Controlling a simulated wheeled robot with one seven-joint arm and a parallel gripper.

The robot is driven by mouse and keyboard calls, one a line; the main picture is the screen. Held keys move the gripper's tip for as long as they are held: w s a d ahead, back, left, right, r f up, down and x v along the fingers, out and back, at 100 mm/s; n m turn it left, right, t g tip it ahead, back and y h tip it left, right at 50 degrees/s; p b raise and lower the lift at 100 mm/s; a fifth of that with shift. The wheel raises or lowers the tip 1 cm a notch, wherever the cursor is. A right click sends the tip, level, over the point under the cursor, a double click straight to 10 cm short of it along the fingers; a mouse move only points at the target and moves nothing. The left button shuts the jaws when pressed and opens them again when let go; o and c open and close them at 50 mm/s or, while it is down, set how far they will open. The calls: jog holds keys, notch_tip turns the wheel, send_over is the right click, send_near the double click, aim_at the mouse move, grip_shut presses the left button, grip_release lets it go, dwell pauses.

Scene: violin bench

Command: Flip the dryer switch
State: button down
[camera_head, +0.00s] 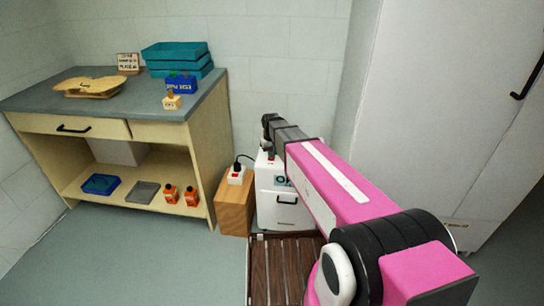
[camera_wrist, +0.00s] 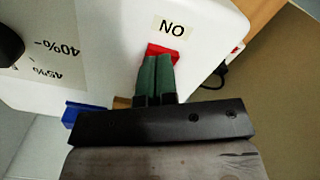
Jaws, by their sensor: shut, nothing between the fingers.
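The dryer is a white box (camera_head: 285,183) on the floor between the bench and the tall cabinet, with a small display and a black handle on its front. In the wrist view its white top (camera_wrist: 105,50) fills the upper left. In the head view my arm reaches over the dryer and the fingertips are hard to make out.
A wooden block (camera_head: 235,208) beside the dryer carries a white socket box (camera_head: 236,177) with a black cable. A slatted wooden rack (camera_head: 265,270) lies in front. The bench (camera_head: 60,92) at left holds violin parts, teal crates (camera_head: 175,55) and bottles. A white cabinet (camera_head: 440,110) stands close at right.

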jog(key=shift+r, duration=3.5)
